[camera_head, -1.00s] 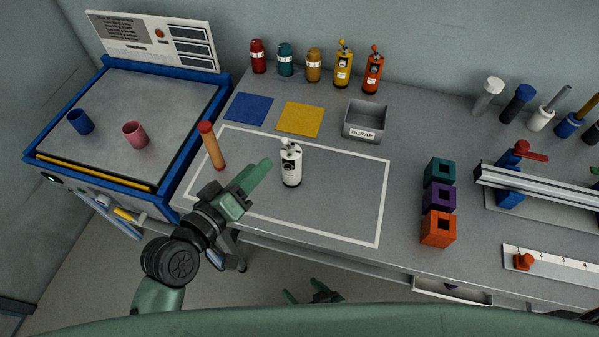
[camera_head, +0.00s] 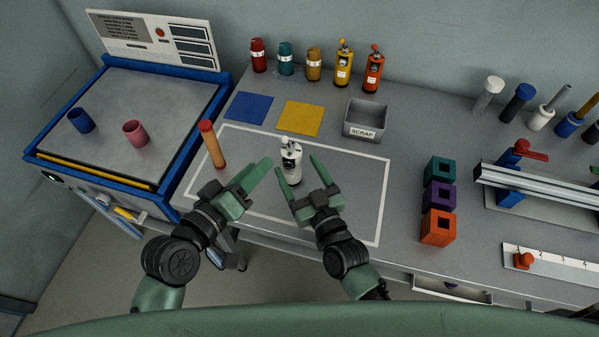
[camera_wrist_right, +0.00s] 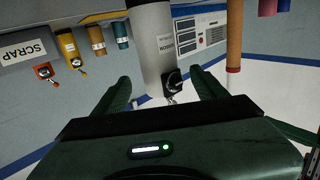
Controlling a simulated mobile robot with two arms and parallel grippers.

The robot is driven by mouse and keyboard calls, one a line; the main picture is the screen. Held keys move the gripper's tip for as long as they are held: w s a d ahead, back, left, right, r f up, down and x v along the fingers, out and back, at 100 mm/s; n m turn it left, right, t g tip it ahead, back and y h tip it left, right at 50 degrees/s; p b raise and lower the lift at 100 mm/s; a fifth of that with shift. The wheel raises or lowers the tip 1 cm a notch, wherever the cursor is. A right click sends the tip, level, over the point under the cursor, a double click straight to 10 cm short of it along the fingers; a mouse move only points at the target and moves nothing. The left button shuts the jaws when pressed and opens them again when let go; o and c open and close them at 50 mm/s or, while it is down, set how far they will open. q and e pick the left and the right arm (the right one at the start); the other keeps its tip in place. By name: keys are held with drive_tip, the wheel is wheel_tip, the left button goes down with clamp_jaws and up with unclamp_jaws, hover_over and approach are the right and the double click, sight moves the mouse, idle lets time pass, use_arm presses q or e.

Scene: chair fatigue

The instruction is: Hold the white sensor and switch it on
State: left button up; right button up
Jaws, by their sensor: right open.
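In the right wrist view the sensor (camera_wrist_right: 150,45) appears upside down between and beyond the fingertips. My right gripper (camera_head: 298,169) is open, its fingers spread and reaching toward the sensor from the front right. No firm contact is visible. My left gripper (camera_head: 262,168) is just left of the sensor, apart from it. Its fingers overlap in the head view, so its opening is unclear.
An orange-red rod (camera_head: 212,146) stands at the left of the outline (camera_head: 384,200). A scrap bin (camera_head: 367,121) and blue (camera_head: 249,108) and yellow (camera_head: 300,119) mats lie behind. Coloured blocks (camera_head: 438,197) stand to the right. The outline's right part is clear.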

sight(287, 149)
drive_tip(key=x, duration=0.7)
drive_tip(key=shift+w, duration=0.1)
